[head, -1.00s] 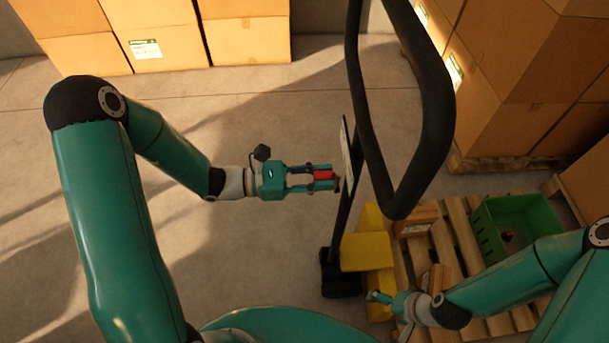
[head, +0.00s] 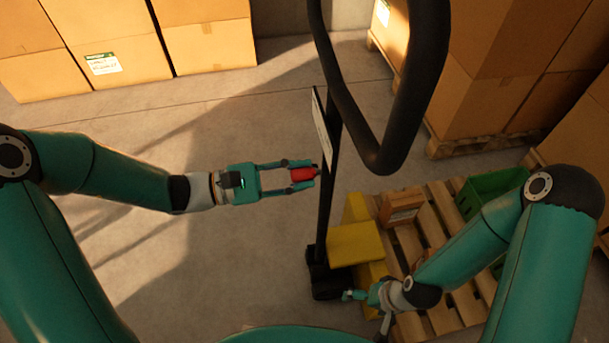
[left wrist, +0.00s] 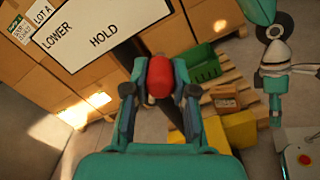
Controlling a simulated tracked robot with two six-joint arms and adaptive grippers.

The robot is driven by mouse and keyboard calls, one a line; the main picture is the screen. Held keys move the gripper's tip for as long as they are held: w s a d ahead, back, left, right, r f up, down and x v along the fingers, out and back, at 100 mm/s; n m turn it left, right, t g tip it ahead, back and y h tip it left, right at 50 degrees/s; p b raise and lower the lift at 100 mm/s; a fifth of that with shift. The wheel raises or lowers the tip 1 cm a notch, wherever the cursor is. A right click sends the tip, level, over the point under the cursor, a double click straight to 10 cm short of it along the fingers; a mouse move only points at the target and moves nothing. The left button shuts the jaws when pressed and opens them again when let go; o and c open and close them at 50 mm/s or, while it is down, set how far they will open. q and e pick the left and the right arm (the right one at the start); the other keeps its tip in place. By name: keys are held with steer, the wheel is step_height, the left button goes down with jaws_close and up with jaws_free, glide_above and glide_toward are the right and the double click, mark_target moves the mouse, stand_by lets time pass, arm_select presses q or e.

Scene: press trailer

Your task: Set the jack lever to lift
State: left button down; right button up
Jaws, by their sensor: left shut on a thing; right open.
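The jack lever's red knob (head: 303,174) sits between the fingertips of my left gripper (head: 300,175), which is shut on it. The red knob also shows between the fingers in the left wrist view (left wrist: 160,79). A white label plate (left wrist: 95,28) beside the lever reads LOWER and HOLD; any further wording is out of view. The plate shows edge-on in the head view (head: 321,127), on the jack's dark post (head: 325,205). My right gripper (head: 358,294) is open and empty, low near the pallet.
The jack's black loop handle (head: 375,150) rises in front of the post. Stacked cartons (head: 210,45) stand behind. Floor on the left is clear.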

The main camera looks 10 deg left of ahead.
arm_select(q)
steer(key=shift+w, duration=0.15)
steer(key=c, duration=0.9)
jaws_free()
steer(key=shift+a, duration=0.1)
steer(key=v, duration=1.2)
steer(key=shift+f, duration=0.1)
